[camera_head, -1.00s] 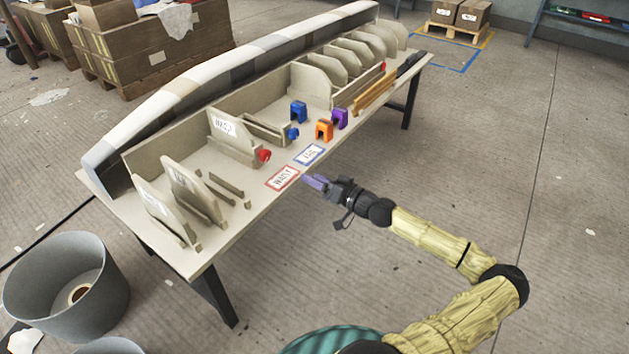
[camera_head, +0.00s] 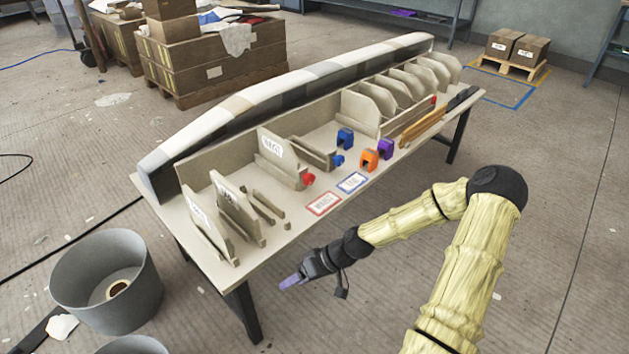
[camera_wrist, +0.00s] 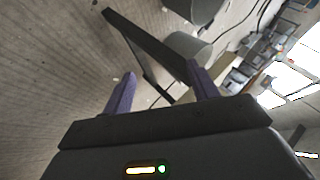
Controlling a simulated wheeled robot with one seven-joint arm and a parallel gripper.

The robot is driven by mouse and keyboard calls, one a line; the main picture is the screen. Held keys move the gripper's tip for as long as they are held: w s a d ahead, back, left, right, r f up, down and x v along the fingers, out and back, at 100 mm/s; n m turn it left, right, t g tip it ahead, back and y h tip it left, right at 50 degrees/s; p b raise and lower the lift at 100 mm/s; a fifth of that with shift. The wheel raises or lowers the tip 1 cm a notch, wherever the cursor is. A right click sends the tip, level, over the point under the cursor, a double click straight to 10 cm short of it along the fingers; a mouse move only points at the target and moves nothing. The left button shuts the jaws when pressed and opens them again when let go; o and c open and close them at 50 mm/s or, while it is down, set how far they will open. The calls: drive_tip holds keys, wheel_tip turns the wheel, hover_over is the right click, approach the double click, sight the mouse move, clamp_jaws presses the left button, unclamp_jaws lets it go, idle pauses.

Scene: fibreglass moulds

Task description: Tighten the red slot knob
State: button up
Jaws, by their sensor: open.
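The red slot knob (camera_head: 308,179) sits at the front end of a slot on the table, beside an upright board with a white label (camera_head: 272,146). A red-bordered card (camera_head: 322,204) lies on the table in front of it. My gripper (camera_head: 290,282) has purple fingers and hangs beyond the table's front edge, below and left of the knob and well apart from it. In the wrist view the two fingers (camera_wrist: 160,92) are spread with nothing between them. The wrist view does not show the red knob.
The table (camera_head: 288,228) carries upright boards, a blue knob (camera_head: 338,160), a blue clamp (camera_head: 345,138), an orange clamp (camera_head: 369,160) and a purple clamp (camera_head: 386,149). A grey bin (camera_head: 105,285) stands near the table's left leg.

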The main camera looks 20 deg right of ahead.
drive_tip(key=s+d+r+m+h+p, duration=0.1)
drive_tip(key=s+r+h, duration=0.3)
drive_tip(key=r, duration=0.6)
drive_tip(key=s+d+r+m+h+p, duration=0.1)
drive_tip(key=s+r+m+h, duration=0.1)
drive_tip(key=s+r+h, duration=0.2)
wheel_tip(320, 180, up, 7)
drive_tip(key=s, duration=0.3)
drive_tip(key=shift+m+h+p, duration=0.3)
drive_tip(key=shift+w+f, duration=0.1)
drive_tip(key=shift+f, duration=0.05)
drive_tip(key=c, duration=0.5)
drive_tip(key=shift+w+a, duration=0.1)
drive_tip(key=shift+a, duration=0.05)
